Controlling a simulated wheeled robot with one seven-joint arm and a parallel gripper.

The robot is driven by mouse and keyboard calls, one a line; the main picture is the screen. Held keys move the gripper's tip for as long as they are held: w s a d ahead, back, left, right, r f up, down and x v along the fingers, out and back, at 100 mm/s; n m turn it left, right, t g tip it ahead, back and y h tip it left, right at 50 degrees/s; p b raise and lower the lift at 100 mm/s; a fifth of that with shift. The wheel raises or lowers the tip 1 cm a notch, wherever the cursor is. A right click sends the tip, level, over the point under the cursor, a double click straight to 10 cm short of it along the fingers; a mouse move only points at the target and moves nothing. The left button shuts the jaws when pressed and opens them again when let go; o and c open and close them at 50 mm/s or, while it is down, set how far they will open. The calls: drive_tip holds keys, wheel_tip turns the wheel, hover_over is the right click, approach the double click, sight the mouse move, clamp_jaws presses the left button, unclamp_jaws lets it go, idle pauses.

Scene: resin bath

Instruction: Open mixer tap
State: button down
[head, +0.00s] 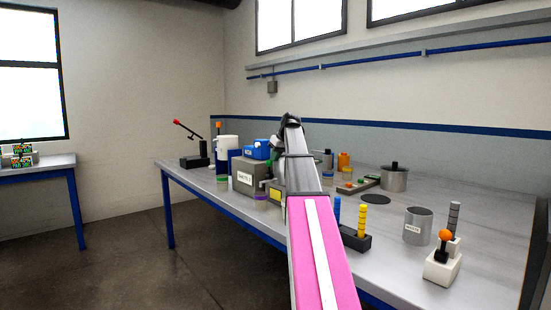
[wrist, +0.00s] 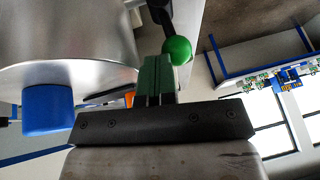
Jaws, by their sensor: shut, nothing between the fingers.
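A green ball knob (wrist: 177,50) on a black lever (wrist: 160,12) shows in the wrist view; it looks like the tap handle, but I cannot be sure. My gripper (wrist: 153,64) is shut and empty, its green fingers just beside the knob. I cannot tell whether they touch it. A large shiny metal vessel (wrist: 70,45) fills the upper left of the wrist view. In the head view my arm covers the middle of the bench, and my fingers cannot be made out there.
A blue cap (wrist: 48,110) is left of my fingers in the wrist view. On the bench (head: 400,282), a grey labelled box (head: 243,181) stands left of my arm. A black block with pegs (head: 356,240), a grey cup (head: 417,228) and a lidded pot (head: 394,180) stand right.

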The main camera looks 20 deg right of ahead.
sight(267, 162)
drive_tip(key=shift+s+a, duration=0.1)
drive_tip(key=shift+a, duration=0.1)
drive_tip(key=a+h, duration=0.1)
drive_tip(key=s+a+t+h, duration=0.1)
drive_tip(key=a, duration=0.1)
drive_tip(key=shift+s+a+n+h, duration=0.15)
drive_tip(key=shift+s+n+h, duration=0.05)
drive_tip(key=shift+n+h, duration=0.2)
drive_tip(key=a+h, duration=0.1)
drive_tip(key=a+f+t+h, duration=0.1)
drive_tip(key=s+a+h, duration=0.1)
drive_tip(key=shift+a+f+n+t+h, duration=0.15)
drive_tip(key=shift+f+n+t+h, duration=0.15)
drive_tip(key=shift+n, duration=0.1)
drive_tip(key=shift+a, duration=0.1)
idle(0.4)
